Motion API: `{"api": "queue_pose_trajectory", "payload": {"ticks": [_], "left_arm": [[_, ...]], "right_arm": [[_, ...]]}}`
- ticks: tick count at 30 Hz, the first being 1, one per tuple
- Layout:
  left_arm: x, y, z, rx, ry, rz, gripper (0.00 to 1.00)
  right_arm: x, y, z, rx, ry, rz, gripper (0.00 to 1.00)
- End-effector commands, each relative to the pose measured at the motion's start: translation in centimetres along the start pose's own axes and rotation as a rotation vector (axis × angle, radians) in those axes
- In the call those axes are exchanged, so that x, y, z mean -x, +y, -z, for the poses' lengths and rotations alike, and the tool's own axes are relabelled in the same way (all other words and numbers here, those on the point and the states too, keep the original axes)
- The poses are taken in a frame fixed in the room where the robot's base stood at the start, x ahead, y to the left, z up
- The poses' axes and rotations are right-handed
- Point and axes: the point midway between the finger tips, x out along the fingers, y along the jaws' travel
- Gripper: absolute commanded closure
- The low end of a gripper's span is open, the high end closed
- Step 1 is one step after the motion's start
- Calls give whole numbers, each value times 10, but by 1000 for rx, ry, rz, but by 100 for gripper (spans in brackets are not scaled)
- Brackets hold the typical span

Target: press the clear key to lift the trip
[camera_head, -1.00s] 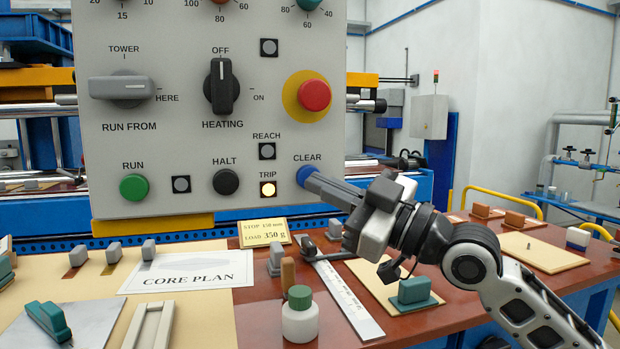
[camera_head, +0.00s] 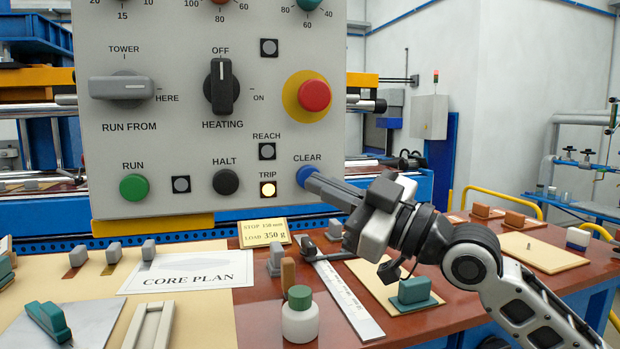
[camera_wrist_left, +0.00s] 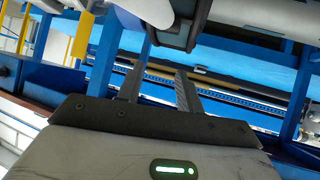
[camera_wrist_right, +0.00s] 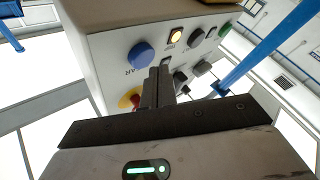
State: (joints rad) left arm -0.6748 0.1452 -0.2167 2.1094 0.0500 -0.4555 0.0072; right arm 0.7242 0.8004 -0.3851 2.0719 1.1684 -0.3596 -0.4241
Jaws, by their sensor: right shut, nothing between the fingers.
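The blue clear key (camera_head: 306,174) sits at the lower right of the grey control panel (camera_head: 200,130), under the label CLEAR. The trip lamp (camera_head: 268,189) to its left glows amber. My right gripper (camera_head: 314,183) is shut and empty, its fingertips at the key's lower right edge in the head view. In the right wrist view the blue key (camera_wrist_right: 140,56) shows just left of and beyond the closed fingertips (camera_wrist_right: 159,72); I cannot tell whether they touch it. My left gripper (camera_wrist_left: 157,80) shows only in its wrist view, with its fingers apart and nothing between them.
A red mushroom button (camera_head: 315,95) on a yellow ring is above the key. The black halt button (camera_head: 226,181) and green run button (camera_head: 134,187) are to the left. Below, a white bottle (camera_head: 300,322) with a green cap and a steel rule (camera_head: 345,300) are on the table.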

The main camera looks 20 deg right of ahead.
Motion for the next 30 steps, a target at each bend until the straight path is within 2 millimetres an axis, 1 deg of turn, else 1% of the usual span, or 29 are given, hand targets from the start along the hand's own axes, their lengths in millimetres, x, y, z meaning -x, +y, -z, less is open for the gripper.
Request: {"api": "queue_pose_trajectory", "payload": {"ticks": [19,30], "left_arm": [[0,0,0,1,0,0,64],[-2,0,-3,1,0,0,64]], "right_arm": [[0,0,0,0,0,0,100],[-6,4,-4,0,0,0,100]]}}
